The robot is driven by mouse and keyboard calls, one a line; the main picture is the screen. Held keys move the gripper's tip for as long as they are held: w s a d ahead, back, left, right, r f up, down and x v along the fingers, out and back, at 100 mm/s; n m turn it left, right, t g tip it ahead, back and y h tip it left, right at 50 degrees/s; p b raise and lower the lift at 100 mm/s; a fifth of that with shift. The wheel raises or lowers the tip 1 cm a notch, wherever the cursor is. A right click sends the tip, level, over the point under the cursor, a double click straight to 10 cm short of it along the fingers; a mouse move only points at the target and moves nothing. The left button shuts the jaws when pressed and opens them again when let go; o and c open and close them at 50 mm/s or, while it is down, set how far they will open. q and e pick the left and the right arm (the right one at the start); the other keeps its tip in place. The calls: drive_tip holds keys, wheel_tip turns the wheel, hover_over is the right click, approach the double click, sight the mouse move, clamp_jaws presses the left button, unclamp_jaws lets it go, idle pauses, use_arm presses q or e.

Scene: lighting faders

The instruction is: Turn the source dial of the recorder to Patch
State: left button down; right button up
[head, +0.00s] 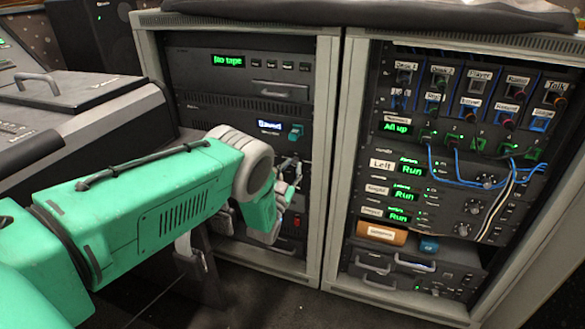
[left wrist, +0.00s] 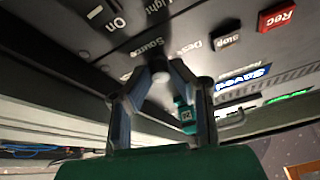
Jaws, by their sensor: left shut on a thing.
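The recorder (left wrist: 92,50) is a dark panel in the left rack, with a lit display (left wrist: 243,80) reading Saved. The same display (head: 269,125) shows in the head view. The source dial (left wrist: 158,66) is a small dark knob under the Source label, with the word Desk beside it. My left gripper (left wrist: 160,76) is shut on the dial, its two fingers meeting at the knob. In the head view my left gripper (head: 291,172) reaches the rack front and hides the dial. Which way the dial points is hidden by the fingertips. My right gripper is not in view.
A teal plug-like piece (head: 296,132) sticks out beside the display, close to my fingers. A red Rec button (left wrist: 276,16) and a Stop button (left wrist: 226,41) are near the dial. The right rack (head: 350,150) has patch cables (head: 470,178) hanging across its front.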

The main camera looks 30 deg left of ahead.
use_arm(q)
drive_tip(key=shift+s+d+f, duration=0.1)
drive_tip(key=shift+d+f, duration=0.05)
drive_tip(key=shift+f, duration=0.2)
drive_tip(key=c, duration=1.4)
unclamp_jaws()
drive_tip(key=shift+c, duration=0.2)
drive_tip(key=shift+r, duration=0.15)
drive_tip(key=v, duration=1.2)
